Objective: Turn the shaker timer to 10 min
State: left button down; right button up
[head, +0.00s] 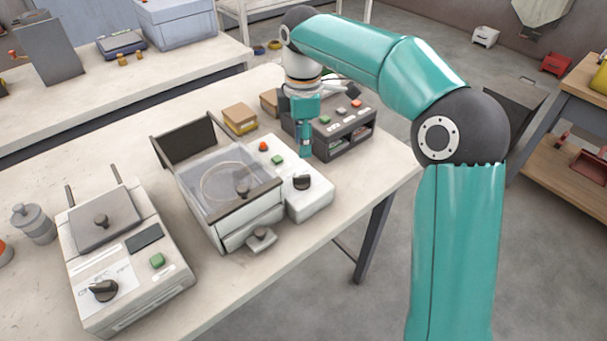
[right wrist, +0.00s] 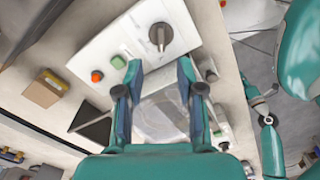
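The machine with a clear lid (head: 225,180), which looks like the shaker, stands mid-table in the head view. Its white control panel (head: 314,205) carries a black dial knob (head: 302,182), a green button and an orange-red button. In the right wrist view the knob (right wrist: 160,36) lies beyond my fingertips, its pointer line near its lower edge; the scale is too small to read. My right gripper (head: 306,148) hangs above and behind the panel, apart from the knob. It also shows in the right wrist view (right wrist: 160,70), with its fingers spread and nothing between them. My left gripper is not in view.
Another machine (head: 125,255) with a black knob and green button stands at the left. A dark box with buttons (head: 345,135) and a small tan box (head: 240,118) sit behind the panel. The table's right edge is close to the panel.

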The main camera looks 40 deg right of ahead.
aim_at(304, 175)
notch_tip(304, 175, down, 10)
jog(key=shift+s+r+b, duration=0.1)
jog(key=shift+b, duration=0.2)
jog(key=shift+d, duration=0.1)
grip_shut()
